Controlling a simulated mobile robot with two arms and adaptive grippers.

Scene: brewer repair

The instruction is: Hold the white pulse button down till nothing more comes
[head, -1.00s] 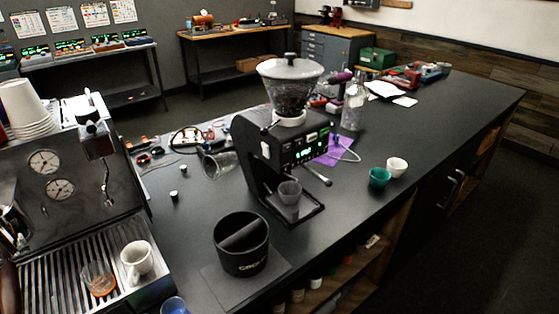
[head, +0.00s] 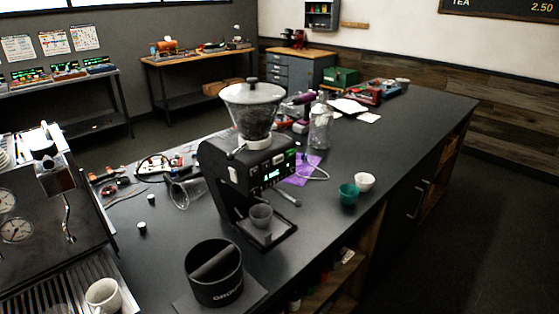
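The black coffee grinder (head: 222,188) stands on the dark counter with a clear hopper (head: 252,112) of dark beans on top. A small white piece (head: 233,173) shows on its body, left of the lit front panel (head: 277,172); it may be the pulse button, but it is too small to be sure or to tell if it is pressed. A grey cup (head: 261,215) sits on the grinder's base under the outlet. Its contents cannot be made out. Neither of my grippers is in view.
A black knock box (head: 216,286) stands in front of the grinder. An espresso machine (head: 38,225) with a white cup (head: 103,296) is at left. A green cup (head: 348,193), a white cup (head: 364,181) and a glass bottle (head: 320,127) stand right of the grinder. The counter's far right is mostly clear.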

